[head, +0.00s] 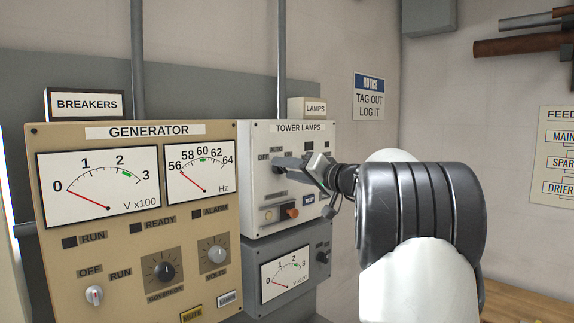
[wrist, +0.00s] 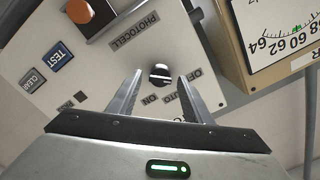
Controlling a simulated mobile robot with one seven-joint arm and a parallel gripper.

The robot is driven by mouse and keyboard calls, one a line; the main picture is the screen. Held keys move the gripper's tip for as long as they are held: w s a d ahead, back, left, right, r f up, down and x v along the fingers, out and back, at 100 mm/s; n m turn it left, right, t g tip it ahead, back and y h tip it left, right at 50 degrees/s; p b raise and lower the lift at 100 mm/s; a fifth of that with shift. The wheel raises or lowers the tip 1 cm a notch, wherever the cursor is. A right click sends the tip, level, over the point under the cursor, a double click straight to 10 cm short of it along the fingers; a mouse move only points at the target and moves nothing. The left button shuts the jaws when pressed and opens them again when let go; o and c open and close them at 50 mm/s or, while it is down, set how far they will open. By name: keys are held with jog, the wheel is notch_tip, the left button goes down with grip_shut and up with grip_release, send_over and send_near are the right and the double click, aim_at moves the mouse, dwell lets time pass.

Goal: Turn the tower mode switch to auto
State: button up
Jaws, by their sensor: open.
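The tower mode switch (wrist: 160,75) is a small dark knob with a pale band on the white tower lamps panel (head: 290,215). Labels OFF, AUTO and ON surround it in the wrist view, where the panel appears upside down; my finger partly covers some lettering. I cannot tell surely which label the knob points at. My gripper (wrist: 160,80) is open, with one finger on each side of the knob and gaps showing between. In the head view my gripper (head: 291,164) reaches the panel from the right and hides much of the switch.
An orange knob (wrist: 79,11), a blue TEST button (wrist: 61,53) and a grey CLEAR button (wrist: 32,80) sit on the same panel. The tan generator panel (head: 140,225) stands close on the left. A smaller meter box (head: 287,278) hangs below.

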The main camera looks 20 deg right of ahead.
jog(key=shift+w+a, duration=0.1)
jog(key=shift+w, duration=0.25)
jog(key=c, duration=1)
jog(key=shift+c, duration=0.2)
jog(key=shift+f, duration=0.1)
jog(key=shift+m+b, duration=0.9)
jog(key=shift+b, duration=0.05)
jog(key=m+b, duration=0.1)
jog(key=m, duration=0.1)
jog(key=shift+m, duration=0.3)
jog(key=m+b, duration=0.1)
jog(key=m, duration=0.4)
jog(key=shift+m, duration=0.3)
